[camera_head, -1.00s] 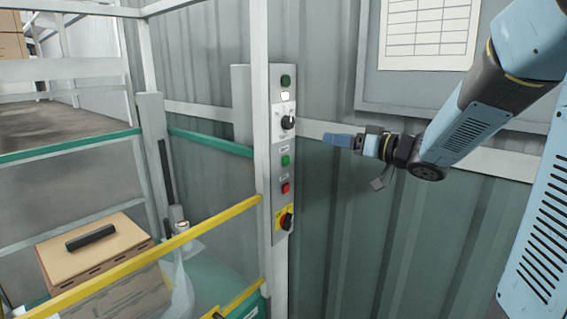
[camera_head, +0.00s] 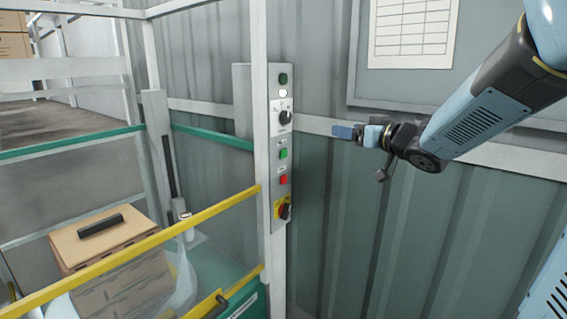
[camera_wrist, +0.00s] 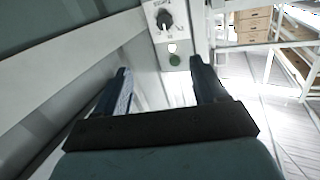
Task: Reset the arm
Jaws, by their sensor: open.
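My arm reaches in from the right in the head view. My gripper (camera_head: 345,132) is in front of the corrugated wall, to the right of the control panel (camera_head: 279,165) and apart from it. In the wrist view my gripper (camera_wrist: 160,80) shows two dark blue fingers spread apart with nothing between them. The panel's black rotary selector (camera_wrist: 165,20) and a green button (camera_wrist: 175,60) appear beyond the fingertips. The head view shows the selector (camera_head: 285,117), a green button (camera_head: 283,153), a red button (camera_head: 283,179) and a red-and-yellow rotary switch (camera_head: 284,210).
A white post (camera_head: 260,100) stands beside the panel. A yellow rail (camera_head: 150,245) crosses the lower left, in front of a cardboard box (camera_head: 105,245). A notice board with a sheet (camera_head: 412,30) hangs on the wall. Space below my gripper looks clear.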

